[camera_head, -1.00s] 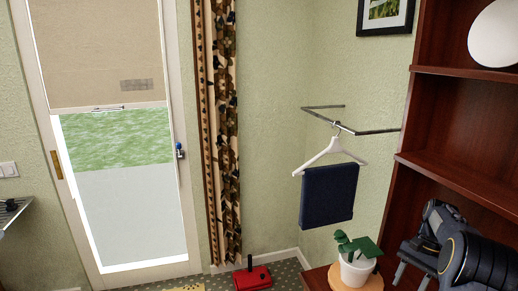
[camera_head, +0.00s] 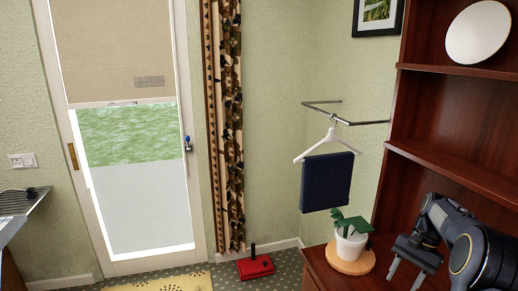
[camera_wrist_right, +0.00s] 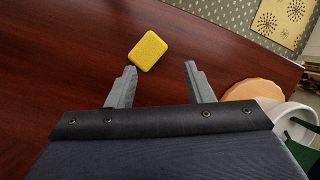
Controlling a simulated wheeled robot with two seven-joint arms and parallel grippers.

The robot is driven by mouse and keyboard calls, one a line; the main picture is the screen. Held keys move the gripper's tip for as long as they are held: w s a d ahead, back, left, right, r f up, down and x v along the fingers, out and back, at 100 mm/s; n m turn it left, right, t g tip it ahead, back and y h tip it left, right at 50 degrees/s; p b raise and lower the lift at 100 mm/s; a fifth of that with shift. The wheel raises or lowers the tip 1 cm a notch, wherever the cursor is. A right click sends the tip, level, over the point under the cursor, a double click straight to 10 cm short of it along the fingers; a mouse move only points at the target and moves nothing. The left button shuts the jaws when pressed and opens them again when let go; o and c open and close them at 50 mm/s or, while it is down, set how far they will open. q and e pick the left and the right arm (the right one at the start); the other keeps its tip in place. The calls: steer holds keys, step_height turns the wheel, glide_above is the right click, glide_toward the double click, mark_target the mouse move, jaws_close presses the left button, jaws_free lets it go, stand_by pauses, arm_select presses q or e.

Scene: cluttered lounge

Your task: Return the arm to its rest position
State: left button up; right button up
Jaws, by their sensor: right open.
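My right gripper (camera_head: 407,266) is at the lower right of the head view, over the dark wooden cabinet top and beside the potted plant (camera_head: 350,238). In the right wrist view my right gripper (camera_wrist_right: 158,85) shows its two grey fingers spread apart with nothing between them. A yellow block (camera_wrist_right: 147,51) lies on the dark wooden top (camera_wrist_right: 60,50), just beyond the fingertips and apart from them. My left gripper is not in view.
The white plant pot stands on a round wooden board (camera_head: 348,260) close to my right gripper. Reddish shelves (camera_head: 455,115) rise behind the arm. A hanger with a dark cloth (camera_head: 326,182) hangs on a wall rail. A red object (camera_head: 255,267) stands on the floor.

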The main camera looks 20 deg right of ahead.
steer(key=s+a+r+n+t, duration=0.25)
steer(key=a+r, duration=0.25)
steer(key=a, duration=0.4)
steer(key=s+a+r+n+t, duration=0.1)
steer(key=s+a+r+n, duration=0.25)
steer(key=a, duration=0.55)
steer(key=s+a+f+n+t, duration=0.1)
steer(key=s+a+f+n, duration=0.1)
steer(key=s+a, duration=0.3)
steer(key=s+a+f+n+t, duration=0.1)
steer(key=s+a+n+t, duration=0.1)
steer(key=s+a, duration=0.4)
steer(key=shift+s+a+f+n, duration=0.2)
steer(key=shift+a+f+n, duration=0.3)
steer(key=shift+a, duration=0.4)
steer(key=shift+r, duration=0.1)
